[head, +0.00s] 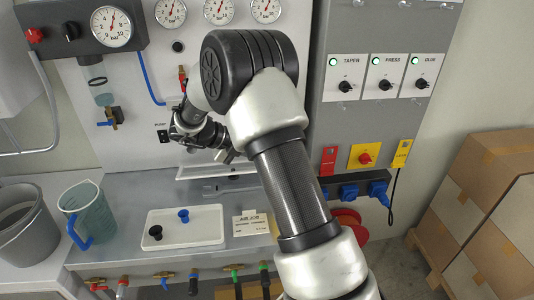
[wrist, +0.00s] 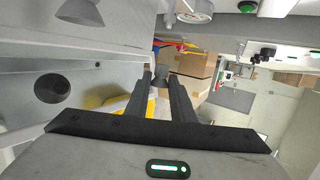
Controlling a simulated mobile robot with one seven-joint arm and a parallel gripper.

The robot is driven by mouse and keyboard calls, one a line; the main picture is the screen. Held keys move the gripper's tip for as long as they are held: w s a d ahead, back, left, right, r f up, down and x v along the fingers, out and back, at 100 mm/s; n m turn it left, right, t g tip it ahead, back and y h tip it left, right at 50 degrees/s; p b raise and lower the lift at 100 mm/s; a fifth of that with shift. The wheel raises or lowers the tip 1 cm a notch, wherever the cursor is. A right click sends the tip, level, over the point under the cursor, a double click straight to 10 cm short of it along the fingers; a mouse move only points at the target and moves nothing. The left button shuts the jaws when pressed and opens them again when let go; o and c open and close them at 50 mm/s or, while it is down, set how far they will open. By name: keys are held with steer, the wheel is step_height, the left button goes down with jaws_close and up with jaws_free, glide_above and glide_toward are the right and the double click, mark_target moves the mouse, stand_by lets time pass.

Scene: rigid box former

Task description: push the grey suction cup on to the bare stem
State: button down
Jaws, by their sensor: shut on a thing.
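My gripper (wrist: 160,76) shows in the wrist view with its two dark fingers a little apart, shut on a small grey piece, which looks like the grey suction cup (wrist: 160,71). In the head view the hand is small and partly behind my arm, in front of the machine's back panel, and the held cup cannot be made out. A grey cone-shaped cup (wrist: 80,12) hangs at the top left of the wrist view, apart from my fingers. I cannot pick out the bare stem with certainty; my arm hides part of that area in the head view.
A white tray (head: 205,238) on the bench holds a black cup (head: 155,232) and a blue cup (head: 183,215). A job card (head: 251,224) lies beside it. A blue-handled jug (head: 88,210) and a grey bucket (head: 24,222) stand left. Cardboard boxes (head: 490,210) are stacked right.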

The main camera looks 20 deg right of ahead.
steer(key=shift+w+d, duration=0.2)
steer(key=shift+w, duration=0.6)
steer(key=shift+w+d, duration=0.15)
steer(key=shift+w, duration=0.65)
steer(key=shift+w+d, duration=0.2)
steer(key=shift+w, duration=0.6)
steer(key=shift+p, duration=0.6)
steer(key=shift+w, duration=0.25)
stand_by(0.6)
